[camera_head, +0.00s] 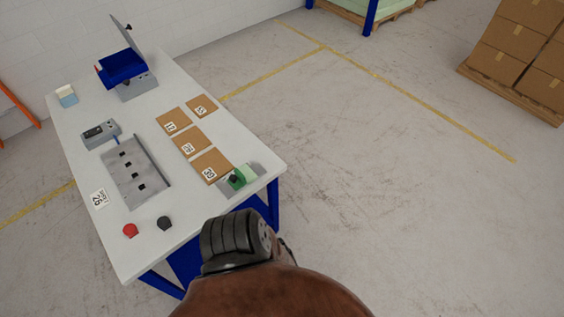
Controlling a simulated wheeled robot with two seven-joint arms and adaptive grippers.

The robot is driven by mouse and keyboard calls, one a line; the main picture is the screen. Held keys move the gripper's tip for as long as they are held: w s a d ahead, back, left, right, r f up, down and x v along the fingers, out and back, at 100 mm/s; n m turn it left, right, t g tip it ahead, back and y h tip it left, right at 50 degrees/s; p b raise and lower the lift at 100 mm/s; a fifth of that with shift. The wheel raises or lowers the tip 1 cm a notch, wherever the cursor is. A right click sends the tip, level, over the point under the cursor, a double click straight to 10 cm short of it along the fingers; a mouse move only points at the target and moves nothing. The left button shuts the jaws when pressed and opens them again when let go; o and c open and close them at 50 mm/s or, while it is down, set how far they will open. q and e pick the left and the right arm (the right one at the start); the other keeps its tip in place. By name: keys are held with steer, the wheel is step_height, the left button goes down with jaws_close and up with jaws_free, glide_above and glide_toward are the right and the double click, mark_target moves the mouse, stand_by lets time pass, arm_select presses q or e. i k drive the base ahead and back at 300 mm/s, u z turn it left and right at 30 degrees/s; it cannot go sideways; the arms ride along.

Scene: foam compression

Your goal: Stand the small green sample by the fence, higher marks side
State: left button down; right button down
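Two green pieces stand on a small grey plate (257,190) at the table's right front corner: a darker green one (237,182) with a black part on it, and a pale green block (247,172). I cannot tell for sure which is the small sample. A grey metal plate (120,166) with several black square marks lies left of the middle of the table. A thin raised edge along its right side (153,163) looks like the fence. Neither of my grippers is in view.
The white table (80,150) holds several numbered brown cards (190,140), a grey display box (100,132), a red knob (130,230), a black knob (164,223), a blue device (122,66) and a pale blue box (67,96). Stacked cartons (525,45) stand far right.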

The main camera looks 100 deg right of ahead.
mark_target(250, 176)
steer(key=z, duration=2.15)
